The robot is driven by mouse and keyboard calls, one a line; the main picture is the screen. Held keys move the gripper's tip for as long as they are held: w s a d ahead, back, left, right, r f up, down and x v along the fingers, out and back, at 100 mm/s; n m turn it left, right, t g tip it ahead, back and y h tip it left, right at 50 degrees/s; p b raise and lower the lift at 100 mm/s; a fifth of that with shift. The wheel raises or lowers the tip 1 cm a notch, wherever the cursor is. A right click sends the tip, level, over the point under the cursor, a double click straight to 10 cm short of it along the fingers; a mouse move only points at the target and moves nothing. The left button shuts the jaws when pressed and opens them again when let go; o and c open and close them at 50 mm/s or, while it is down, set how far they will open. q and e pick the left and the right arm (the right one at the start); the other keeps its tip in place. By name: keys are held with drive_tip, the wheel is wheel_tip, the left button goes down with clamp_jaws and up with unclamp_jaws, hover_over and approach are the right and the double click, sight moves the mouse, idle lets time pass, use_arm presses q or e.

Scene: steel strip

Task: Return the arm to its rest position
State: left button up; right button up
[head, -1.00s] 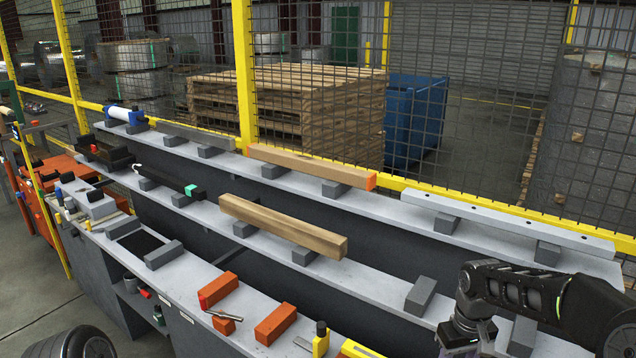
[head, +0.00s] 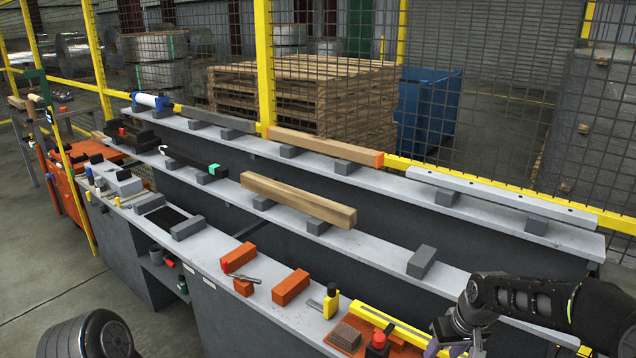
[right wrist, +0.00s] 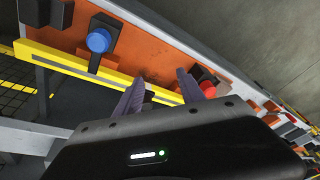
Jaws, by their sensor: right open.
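My right arm comes in from the right in the head view. Its gripper (head: 445,346) is low at the bottom edge, partly cut off, over the near bench edge. In the right wrist view its two purple-grey fingers (right wrist: 160,92) are spread apart with nothing held between them. Behind them are a yellow bar (right wrist: 78,65) and an orange surface (right wrist: 160,45). My left gripper is out of view; a dark rounded part of mine shows at the lower left of the head view.
A stepped grey bench bears a wooden beam (head: 298,200), a longer beam (head: 325,148), a pale metal bar (head: 500,192), orange blocks (head: 290,287) and a red button (head: 378,342). A blue button (right wrist: 98,40) shows in the wrist view. A yellow-framed mesh fence stands behind; floor is clear at left.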

drive_tip(key=s+a+f+t+y, duration=0.1)
drive_tip(key=s+a+f+y, duration=0.1)
drive_tip(key=a+f, duration=0.6)
drive_tip(key=s+a+f+m, duration=0.3)
drive_tip(key=s+a+f, duration=0.6)
drive_tip(key=s+f, duration=0.25)
drive_tip(key=s+a+f+g, duration=0.1)
drive_tip(key=s+a+f, duration=0.1)
drive_tip(key=s, duration=0.5)
drive_tip(key=s+a+f+g+y, duration=0.1)
drive_tip(key=s+g, duration=0.1)
drive_tip(key=s, duration=0.6)
drive_tip(key=shift+s+a+f, duration=0.15)
drive_tip(key=shift+a+f, duration=0.25)
